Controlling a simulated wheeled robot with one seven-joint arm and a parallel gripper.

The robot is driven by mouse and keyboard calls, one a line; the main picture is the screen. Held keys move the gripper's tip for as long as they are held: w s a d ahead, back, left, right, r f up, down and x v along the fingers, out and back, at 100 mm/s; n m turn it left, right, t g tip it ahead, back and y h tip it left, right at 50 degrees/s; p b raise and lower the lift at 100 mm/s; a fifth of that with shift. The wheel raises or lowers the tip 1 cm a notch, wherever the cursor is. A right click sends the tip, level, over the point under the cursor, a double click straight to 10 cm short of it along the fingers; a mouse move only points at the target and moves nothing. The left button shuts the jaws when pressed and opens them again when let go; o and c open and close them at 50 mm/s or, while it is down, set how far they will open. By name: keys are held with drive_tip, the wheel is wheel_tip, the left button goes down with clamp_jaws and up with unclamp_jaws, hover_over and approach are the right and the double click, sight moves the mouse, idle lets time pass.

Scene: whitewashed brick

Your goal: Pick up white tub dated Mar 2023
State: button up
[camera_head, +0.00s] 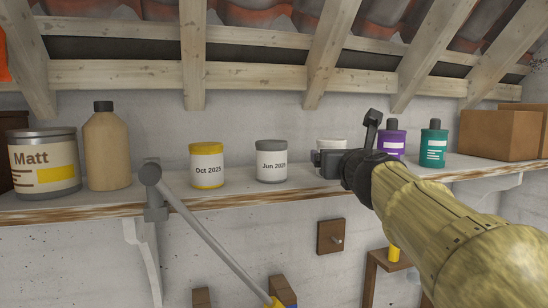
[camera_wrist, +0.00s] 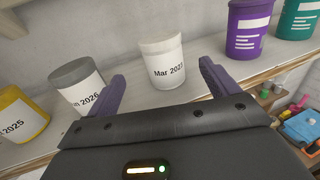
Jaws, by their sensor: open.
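The white tub labelled "Mar 2023" (camera_wrist: 162,62) stands upright on the shelf in the wrist view, ahead of and between my two fingers. In the head view most of this white tub (camera_head: 331,143) is hidden behind my gripper. My gripper (camera_wrist: 163,88) is open and empty, with one purple finger to the left of the tub and one to the right. I cannot tell how far the fingertips reach along its sides. In the head view my gripper (camera_head: 344,145) is at the shelf, in front of the tub.
A grey-lidded tub dated Jun 2026 (camera_head: 271,162) stands close to the left, then a yellow-lidded tub dated Oct 2025 (camera_head: 207,166). A purple bottle (camera_head: 391,140) and a teal bottle (camera_head: 433,147) stand to the right. Sloping rafters (camera_head: 330,50) hang above the shelf (camera_head: 100,204).

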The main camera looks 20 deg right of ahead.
sight(322, 143)
drive_tip(key=x, duration=0.7)
drive_tip(key=shift+a, duration=0.1)
drive_tip(key=shift+s, duration=0.15)
drive_tip(key=x, duration=0.5)
drive_tip(key=shift+d, duration=0.25)
drive_tip(key=c, duration=1.3)
